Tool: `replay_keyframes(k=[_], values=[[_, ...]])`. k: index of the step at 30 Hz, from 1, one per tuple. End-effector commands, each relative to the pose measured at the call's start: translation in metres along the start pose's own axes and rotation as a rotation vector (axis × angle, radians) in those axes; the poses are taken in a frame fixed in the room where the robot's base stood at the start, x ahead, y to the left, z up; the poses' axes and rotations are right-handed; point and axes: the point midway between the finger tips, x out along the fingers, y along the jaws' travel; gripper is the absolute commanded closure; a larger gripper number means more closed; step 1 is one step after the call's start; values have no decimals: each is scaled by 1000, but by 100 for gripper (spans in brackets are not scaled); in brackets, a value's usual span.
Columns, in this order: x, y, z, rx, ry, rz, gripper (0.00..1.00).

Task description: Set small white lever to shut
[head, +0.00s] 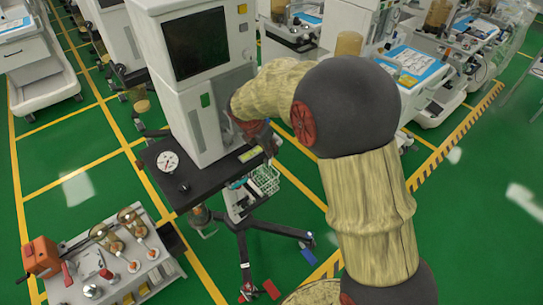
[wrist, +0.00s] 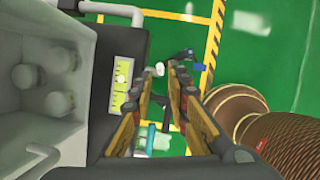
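A small white rounded part (wrist: 160,69) shows near the fingertips. Another small white lever-like part (wrist: 42,155) sticks out from the grey cart body at lower left. I cannot tell which is the task's lever, nor its setting.
A yellow label (wrist: 121,86) lies on the shelf left of my gripper. A round white gauge (head: 168,161) is on the shelf. A side table (head: 107,263) with flasks and an orange device (head: 41,257) stands at lower left. Brown ribbed cylinders (wrist: 236,112) are at right in the wrist view.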

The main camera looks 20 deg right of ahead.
Motion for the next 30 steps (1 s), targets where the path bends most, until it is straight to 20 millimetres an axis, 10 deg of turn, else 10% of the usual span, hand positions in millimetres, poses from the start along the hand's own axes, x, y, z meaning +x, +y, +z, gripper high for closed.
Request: replay_keyframes(k=[13,30], values=[[64,0,-1,4,1,0,83],[66,0,0,4,0,0,98]])
